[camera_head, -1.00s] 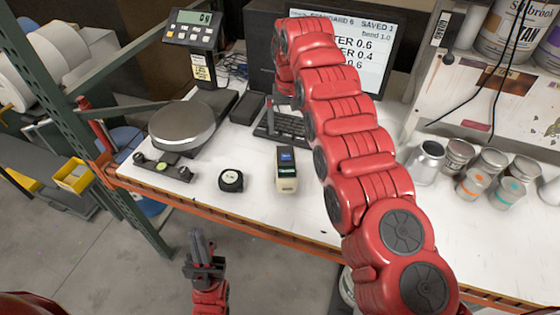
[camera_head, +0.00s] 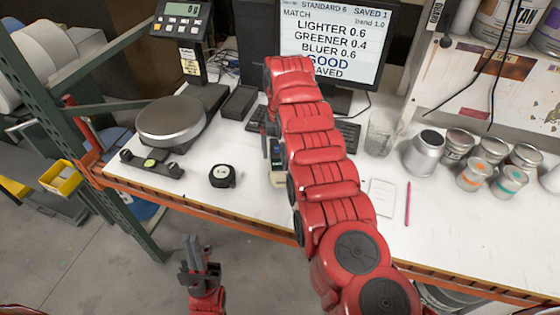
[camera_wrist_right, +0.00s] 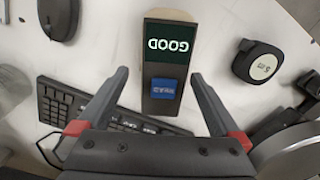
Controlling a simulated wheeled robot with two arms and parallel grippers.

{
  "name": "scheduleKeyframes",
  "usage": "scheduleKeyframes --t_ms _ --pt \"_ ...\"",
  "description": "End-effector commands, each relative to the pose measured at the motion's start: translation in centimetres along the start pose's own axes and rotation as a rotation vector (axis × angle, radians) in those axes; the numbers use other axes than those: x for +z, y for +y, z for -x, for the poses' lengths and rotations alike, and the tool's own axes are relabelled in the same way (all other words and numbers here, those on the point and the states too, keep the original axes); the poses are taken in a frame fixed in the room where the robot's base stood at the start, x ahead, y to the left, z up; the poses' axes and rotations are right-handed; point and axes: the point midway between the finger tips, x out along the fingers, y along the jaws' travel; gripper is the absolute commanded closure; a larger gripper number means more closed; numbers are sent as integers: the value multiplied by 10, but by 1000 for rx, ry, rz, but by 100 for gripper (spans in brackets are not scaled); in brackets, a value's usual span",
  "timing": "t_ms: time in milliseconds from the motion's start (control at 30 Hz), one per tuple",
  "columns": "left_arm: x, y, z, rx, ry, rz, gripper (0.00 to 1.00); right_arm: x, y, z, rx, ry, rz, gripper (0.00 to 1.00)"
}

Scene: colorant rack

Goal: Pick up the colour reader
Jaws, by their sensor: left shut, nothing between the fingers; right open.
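The colour reader (camera_head: 277,177) stands on the white bench, cream and dark, partly hidden behind my right arm in the head view. In the right wrist view, the colour reader (camera_wrist_right: 164,68) shows a dark green screen reading GOOD and a blue patch. My right gripper (camera_wrist_right: 160,76) is open, its fingertips on either side of the reader's near end in the picture, with visible gaps; whether they are level with it I cannot tell. In the head view the right fingers are hidden by the arm. My left gripper (camera_head: 190,240) is shut and empty, in front of the bench's edge.
A keyboard (camera_wrist_right: 75,110) lies close by. A round scale plate (camera_head: 171,120) is at left, a monitor (camera_head: 335,42) behind, and several cans (camera_head: 425,153), a glass (camera_head: 380,133) and a pink pen (camera_head: 407,203) at right.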

Motion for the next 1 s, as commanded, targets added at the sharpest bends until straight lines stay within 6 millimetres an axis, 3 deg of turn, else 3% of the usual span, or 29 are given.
scheduleKeyframes --t_ms 200,333,533,1000 --pt "-4 -1 -26 0 0 0 100 3 -3 -26 1 -3 -1 0" --pt "-4 -1 -26 0 0 0 100 3 -3 -45 0 -1 -1 0" --pt "-4 -1 -25 0 0 0 100 2 -4 -48 -1 1 0 0" --pt "-4 -1 -25 0 0 0 100 2 -4 -47 -1 2 0 83"
